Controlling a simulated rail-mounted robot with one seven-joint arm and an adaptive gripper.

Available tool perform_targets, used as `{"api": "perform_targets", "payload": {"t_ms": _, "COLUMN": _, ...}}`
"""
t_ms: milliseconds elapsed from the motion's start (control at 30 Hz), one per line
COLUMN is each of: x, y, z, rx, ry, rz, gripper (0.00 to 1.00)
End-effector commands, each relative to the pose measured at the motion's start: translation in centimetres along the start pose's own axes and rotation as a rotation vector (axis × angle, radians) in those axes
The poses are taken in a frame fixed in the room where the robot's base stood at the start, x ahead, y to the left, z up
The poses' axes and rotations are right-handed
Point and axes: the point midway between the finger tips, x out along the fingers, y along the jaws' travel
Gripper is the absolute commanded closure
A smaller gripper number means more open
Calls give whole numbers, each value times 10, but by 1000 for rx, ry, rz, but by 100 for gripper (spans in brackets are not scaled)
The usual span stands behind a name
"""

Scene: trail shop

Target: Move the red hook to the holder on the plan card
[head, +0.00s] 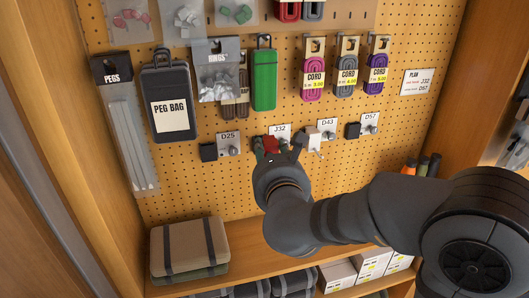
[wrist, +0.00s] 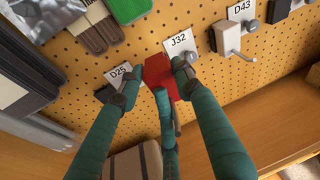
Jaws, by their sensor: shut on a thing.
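The plan card (head: 417,82) is at the upper right of the pegboard in the head view; it carries small print with J32 and D57. The red hook (wrist: 160,74) is between the fingers of my gripper (wrist: 155,88), which is shut on it. In the head view the red hook (head: 271,145) is partly hidden by my gripper (head: 268,152). It is just below and left of the J32 label (wrist: 179,41), close to the board. The J32 holder is mostly hidden behind the hook and fingers; I cannot tell whether the hook touches it.
A white hook (head: 311,140) is at D43, close right of my gripper. Black blocks show at D25 (head: 208,152) and D57 (head: 352,130). A green case (head: 264,79) and cords (head: 314,79) hang above.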

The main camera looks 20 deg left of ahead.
Motion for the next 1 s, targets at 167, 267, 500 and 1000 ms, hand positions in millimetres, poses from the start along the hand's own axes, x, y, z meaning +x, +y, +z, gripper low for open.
{"api": "perform_targets", "payload": {"t_ms": 167, "x": 9, "y": 1, "z": 2, "rx": -5, "ry": 1, "rz": -2, "gripper": 97}}
{"api": "perform_targets", "payload": {"t_ms": 267, "x": 16, "y": 1, "z": 4, "rx": -5, "ry": 0, "rz": -2, "gripper": 97}}
{"api": "perform_targets", "payload": {"t_ms": 500, "x": 33, "y": 3, "z": 9, "rx": -5, "ry": 0, "rz": -1, "gripper": 97}}
{"api": "perform_targets", "payload": {"t_ms": 1000, "x": 47, "y": 4, "z": 12, "rx": -3, "ry": -1, "rz": -1, "gripper": 97}}
